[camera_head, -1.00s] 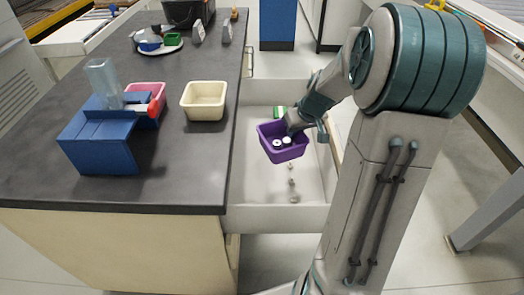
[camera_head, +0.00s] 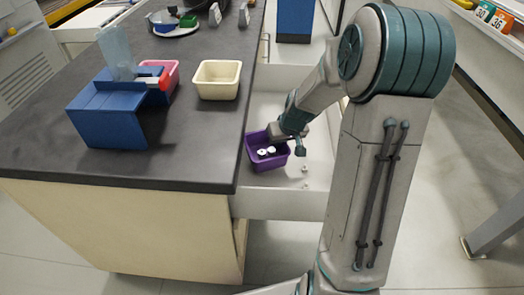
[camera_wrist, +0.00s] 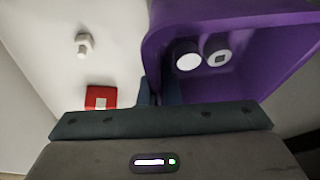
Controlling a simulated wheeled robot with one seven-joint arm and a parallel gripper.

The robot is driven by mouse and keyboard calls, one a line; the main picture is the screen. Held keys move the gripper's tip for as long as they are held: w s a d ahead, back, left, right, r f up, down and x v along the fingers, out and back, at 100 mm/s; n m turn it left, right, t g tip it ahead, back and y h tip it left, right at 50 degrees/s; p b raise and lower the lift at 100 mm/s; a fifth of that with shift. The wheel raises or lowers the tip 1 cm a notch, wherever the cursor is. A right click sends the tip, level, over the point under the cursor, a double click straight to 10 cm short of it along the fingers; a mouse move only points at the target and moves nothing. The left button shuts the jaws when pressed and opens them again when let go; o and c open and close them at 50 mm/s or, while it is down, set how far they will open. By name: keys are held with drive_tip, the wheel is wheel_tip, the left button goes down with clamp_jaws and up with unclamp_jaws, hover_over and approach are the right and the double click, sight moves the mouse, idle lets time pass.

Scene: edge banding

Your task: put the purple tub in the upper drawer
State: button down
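The purple tub (camera_head: 256,151) is inside the outline of the open upper drawer (camera_head: 285,205), near its left side by the counter. It holds small white round pieces. I cannot tell whether its base touches the drawer floor. The fingertips are partly hidden by the gripper body.
Small bolts lie on the drawer floor; one bolt (camera_wrist: 84,45) and a red item (camera_wrist: 101,97) show in the wrist view. On the dark counter (camera_head: 190,130) stand a cream tub (camera_head: 217,80), a pink tub (camera_head: 160,75) and a blue block-like stand (camera_head: 105,115).

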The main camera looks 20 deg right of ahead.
sight(261, 148)
drive_tip(key=shift+w+a+f, duration=0.2)
drive_tip(key=shift+a+f, duration=0.15)
drive_tip(key=shift+a, duration=0.25)
drive_tip(key=shift+w+a+f, duration=0.2)
drive_tip(key=shift+a+f, duration=0.1)
drive_tip(key=shift+a, duration=0.25)
drive_tip(key=a+f, duration=0.1)
drive_tip(key=a+f+b, duration=0.1)
drive_tip(key=shift+w+a, duration=0.4)
drive_tip(key=shift+w+a+f, duration=0.15)
drive_tip(key=shift+a+f, duration=0.1)
drive_tip(key=shift+f, duration=0.2)
drive_tip(key=c, duration=1.6)
unclamp_jaws()
drive_tip(key=shift+c, duration=0.2)
drive_tip(key=shift+r, duration=0.15)
